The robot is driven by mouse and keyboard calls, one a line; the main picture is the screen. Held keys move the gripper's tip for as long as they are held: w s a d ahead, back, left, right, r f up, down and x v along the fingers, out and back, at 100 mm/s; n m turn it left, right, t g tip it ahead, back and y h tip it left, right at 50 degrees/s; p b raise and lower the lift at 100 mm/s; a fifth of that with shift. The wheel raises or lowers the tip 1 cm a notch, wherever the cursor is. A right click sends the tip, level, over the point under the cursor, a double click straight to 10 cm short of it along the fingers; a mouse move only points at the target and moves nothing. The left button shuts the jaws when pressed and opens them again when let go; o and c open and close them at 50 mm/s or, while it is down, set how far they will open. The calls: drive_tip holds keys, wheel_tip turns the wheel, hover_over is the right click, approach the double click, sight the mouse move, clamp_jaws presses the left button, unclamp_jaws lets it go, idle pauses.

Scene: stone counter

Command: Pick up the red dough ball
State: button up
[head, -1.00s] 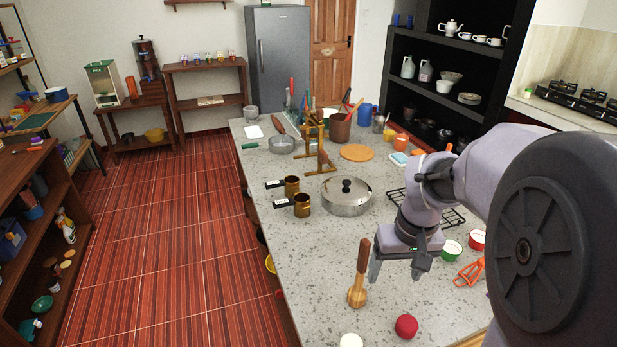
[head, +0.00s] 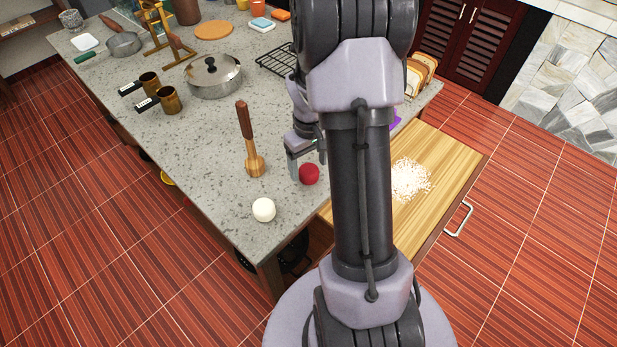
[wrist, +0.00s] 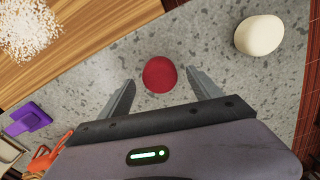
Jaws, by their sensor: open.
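The red dough ball (head: 309,174) sits on the stone counter near its front edge. In the wrist view the red dough ball (wrist: 160,74) lies between and slightly beyond the tips of my open gripper (wrist: 159,85), with clear gaps on both sides. In the head view my gripper (head: 305,163) is low by the ball, partly hidden behind my arm. I cannot tell whether a finger touches the counter.
A white dough ball (head: 263,210) and a wooden masher (head: 250,145) stand to the left. A wooden board (head: 437,175) with white grains (head: 410,180) lies to the right. A lidded pan (head: 213,78) and a wire rack (head: 275,61) are farther back.

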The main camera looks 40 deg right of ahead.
sight(309, 174)
wheel_tip(309, 174, down, 3)
drive_tip(key=shift+r+b, duration=0.1)
drive_tip(key=shift+b, duration=0.2)
drive_tip(key=shift+r, duration=0.15)
drive_tip(key=shift+c, duration=0.6)
drive_tip(key=c, duration=1.3)
drive_tip(key=shift+c, duration=0.3)
drive_tip(key=shift+r, duration=0.1)
